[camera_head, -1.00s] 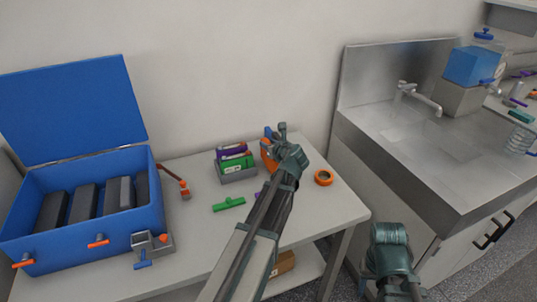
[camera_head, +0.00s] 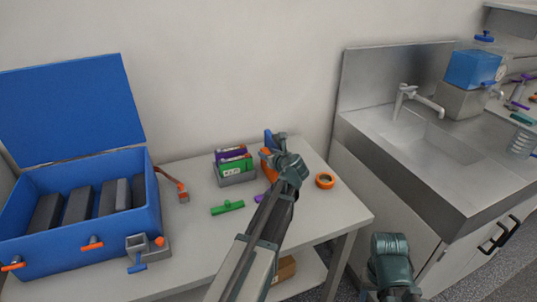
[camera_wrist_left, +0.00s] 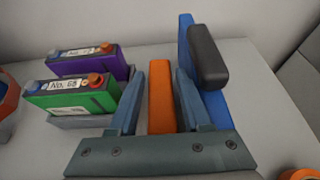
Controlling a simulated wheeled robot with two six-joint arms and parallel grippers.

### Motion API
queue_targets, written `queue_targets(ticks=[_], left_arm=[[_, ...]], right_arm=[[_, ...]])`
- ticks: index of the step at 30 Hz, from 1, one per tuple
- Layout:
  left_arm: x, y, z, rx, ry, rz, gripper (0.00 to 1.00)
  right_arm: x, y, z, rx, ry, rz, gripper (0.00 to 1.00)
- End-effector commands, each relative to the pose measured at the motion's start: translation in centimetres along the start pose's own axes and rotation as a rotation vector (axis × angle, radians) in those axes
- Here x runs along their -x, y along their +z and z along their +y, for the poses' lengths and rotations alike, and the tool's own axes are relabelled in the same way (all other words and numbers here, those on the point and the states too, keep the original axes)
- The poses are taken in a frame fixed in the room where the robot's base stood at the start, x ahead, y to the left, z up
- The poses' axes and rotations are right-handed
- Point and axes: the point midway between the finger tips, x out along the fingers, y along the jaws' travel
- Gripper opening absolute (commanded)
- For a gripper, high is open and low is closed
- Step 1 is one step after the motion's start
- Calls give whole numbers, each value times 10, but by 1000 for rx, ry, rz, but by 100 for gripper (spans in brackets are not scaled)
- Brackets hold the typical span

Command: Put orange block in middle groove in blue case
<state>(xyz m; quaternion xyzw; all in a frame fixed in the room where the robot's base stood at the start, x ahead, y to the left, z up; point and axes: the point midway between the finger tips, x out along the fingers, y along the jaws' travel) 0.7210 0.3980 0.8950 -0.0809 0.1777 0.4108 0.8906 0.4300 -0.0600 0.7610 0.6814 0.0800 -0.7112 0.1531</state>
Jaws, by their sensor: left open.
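The orange block (camera_wrist_left: 162,98) stands upright on the table and shows between the two fingers of my open left gripper (camera_wrist_left: 158,85) in the left wrist view. Gaps show on both sides of it. In the head view my left gripper (camera_head: 282,150) is over the right part of the table and covers much of the orange block (camera_head: 266,160). The open blue case (camera_head: 130,235) is at the far left, lid raised, with several dark grey upright pieces inside and grooves between them. The groove floors are hidden. Only part of my right arm shows.
Purple and green batteries (camera_head: 235,163) in a grey holder stand left of my gripper. A blue block (camera_wrist_left: 185,40) with a black piece (camera_wrist_left: 207,55) is close on its right.

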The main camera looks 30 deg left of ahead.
Motion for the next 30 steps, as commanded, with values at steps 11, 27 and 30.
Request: queue_targets(ticks=[11, 27, 30], left_arm=[[53, 6, 1, -2, -3, 0, 48], [121, 3, 0, 0, 0, 0, 48], [122, 3, 0, 1, 0, 0, 48]], right_arm=[[26, 2, 2, 0, 0, 0, 50], [49, 3, 5, -1, 0, 0, 50], [49, 3, 5, -1, 0, 0, 52]])
